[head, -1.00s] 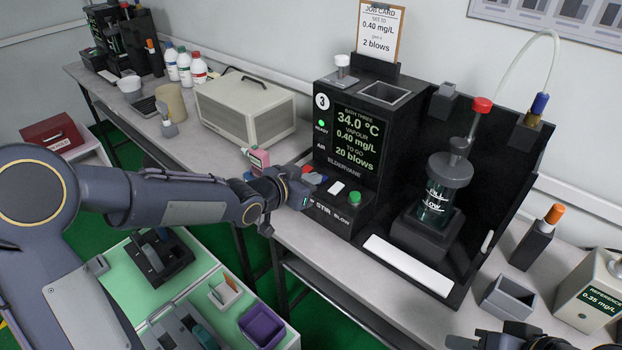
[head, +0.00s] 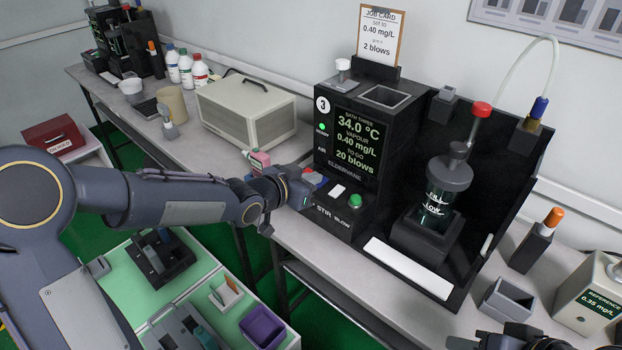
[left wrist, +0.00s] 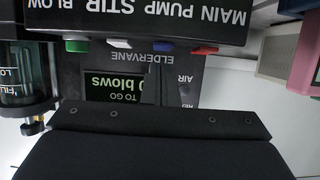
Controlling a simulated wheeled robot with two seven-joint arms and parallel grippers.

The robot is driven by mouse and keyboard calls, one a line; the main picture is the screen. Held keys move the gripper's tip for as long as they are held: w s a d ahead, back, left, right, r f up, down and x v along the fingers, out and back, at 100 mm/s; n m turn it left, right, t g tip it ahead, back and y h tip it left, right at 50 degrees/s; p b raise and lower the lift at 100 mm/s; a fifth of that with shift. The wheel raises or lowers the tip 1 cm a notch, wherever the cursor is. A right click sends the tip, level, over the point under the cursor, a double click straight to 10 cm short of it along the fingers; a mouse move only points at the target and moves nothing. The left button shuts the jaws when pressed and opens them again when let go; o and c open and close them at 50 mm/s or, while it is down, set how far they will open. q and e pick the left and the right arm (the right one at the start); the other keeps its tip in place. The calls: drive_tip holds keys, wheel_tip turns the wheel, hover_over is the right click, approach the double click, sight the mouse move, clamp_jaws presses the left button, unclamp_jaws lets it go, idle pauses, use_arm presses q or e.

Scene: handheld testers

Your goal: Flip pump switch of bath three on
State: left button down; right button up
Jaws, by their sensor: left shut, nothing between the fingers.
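The bath three unit (head: 328,150) is a black box with a lit screen reading 34.0 °C, 0.40 mg/L and 20 blows. Its low front panel carries a red main switch, a blue pump switch, a white stir switch (head: 338,189) and a green blow button (head: 355,201). The left wrist view shows them upside down: red switch (left wrist: 205,50), blue switch (left wrist: 166,46), white switch (left wrist: 119,43). My left gripper (head: 303,190) is shut and empty, its tips close to the blue switch; contact and the switch's position are unclear.
A glass jar (head: 437,205) with a grey lid stands right of the screen. A pink device (head: 258,160) and a beige box (head: 245,112) are left of the unit. A reference box (head: 592,290) and grey tray (head: 508,300) stand at the right.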

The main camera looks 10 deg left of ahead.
use_arm(q)
drive_tip(key=p+v, duration=0.2)
drive_tip(key=v, duration=0.5)
drive_tip(key=shift+s+a+p, duration=0.15)
drive_tip(key=shift+s+p, duration=0.15)
drive_tip(key=shift+s, duration=0.05)
drive_tip(key=shift+r, duration=0.15)
drive_tip(key=s+a+r+n+g+y+p, duration=0.2)
drive_tip(key=s+a+r+n+y+p, duration=0.35)
drive_tip(key=s+a, duration=0.4)
drive_tip(key=s+r+n+g+p, duration=0.1)
drive_tip(key=s+g+p, duration=0.1)
drive_tip(key=s, duration=0.6)
drive_tip(key=s+r+n+g+h+p, duration=0.1)
drive_tip(key=s+n+p, duration=0.1)
drive_tip(key=s, duration=0.7)
drive_tip(key=shift+s+d+r+g, duration=0.25)
drive_tip(key=shift+d+r+g, duration=0.15)
drive_tip(key=shift+h, duration=0.25)
